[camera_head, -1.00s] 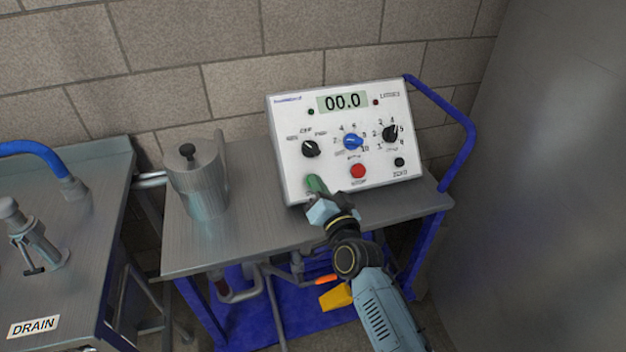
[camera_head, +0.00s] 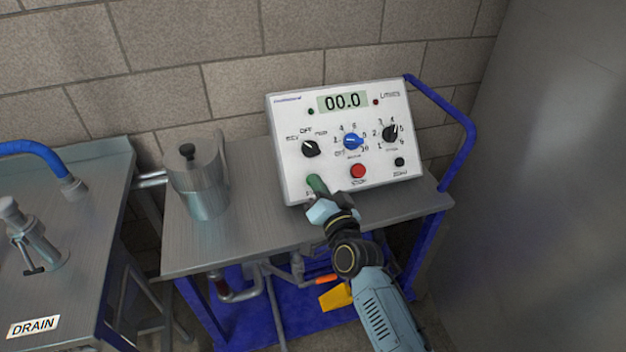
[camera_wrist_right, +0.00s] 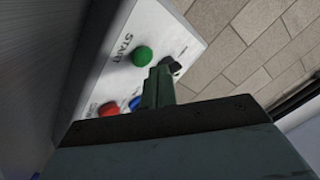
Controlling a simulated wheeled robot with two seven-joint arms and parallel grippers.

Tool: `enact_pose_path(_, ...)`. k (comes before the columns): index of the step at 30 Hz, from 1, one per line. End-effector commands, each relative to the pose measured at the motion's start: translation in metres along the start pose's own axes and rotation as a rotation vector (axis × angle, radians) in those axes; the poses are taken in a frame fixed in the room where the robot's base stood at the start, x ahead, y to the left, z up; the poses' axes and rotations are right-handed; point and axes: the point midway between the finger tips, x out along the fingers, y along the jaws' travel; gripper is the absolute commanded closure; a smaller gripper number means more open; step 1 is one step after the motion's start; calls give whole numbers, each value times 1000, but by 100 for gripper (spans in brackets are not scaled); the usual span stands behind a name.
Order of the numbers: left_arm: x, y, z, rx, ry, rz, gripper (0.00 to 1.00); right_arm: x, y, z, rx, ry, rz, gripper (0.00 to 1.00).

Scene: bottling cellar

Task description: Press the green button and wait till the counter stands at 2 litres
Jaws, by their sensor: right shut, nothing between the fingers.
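The white control box (camera_head: 393,165) stands on a steel-topped cart. Its counter (camera_head: 343,101) reads 00.0. The green button (camera_wrist_right: 142,56), marked START, shows whole in the right wrist view. In the head view, the button's spot at the box's lower left is partly covered by my right gripper (camera_head: 319,189). My right gripper's closed fingers (camera_wrist_right: 161,82) are empty and point at the box close to the green button. The tips appear beside the button in the wrist view; contact cannot be told. My left gripper is not in view.
A red stop button (camera_head: 358,171), a blue knob (camera_head: 353,142) and two black knobs sit near the green button. A steel jug (camera_head: 201,180) stands left on the cart (camera_head: 262,238). A bench (camera_head: 95,215) is farther left; a blue rail (camera_head: 466,145) bounds the right.

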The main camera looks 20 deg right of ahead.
Motion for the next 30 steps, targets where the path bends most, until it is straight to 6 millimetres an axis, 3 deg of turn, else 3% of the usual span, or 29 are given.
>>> enact_pose_path(30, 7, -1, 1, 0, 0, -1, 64, 8, 6, 6, -1, 0, 0, 100)
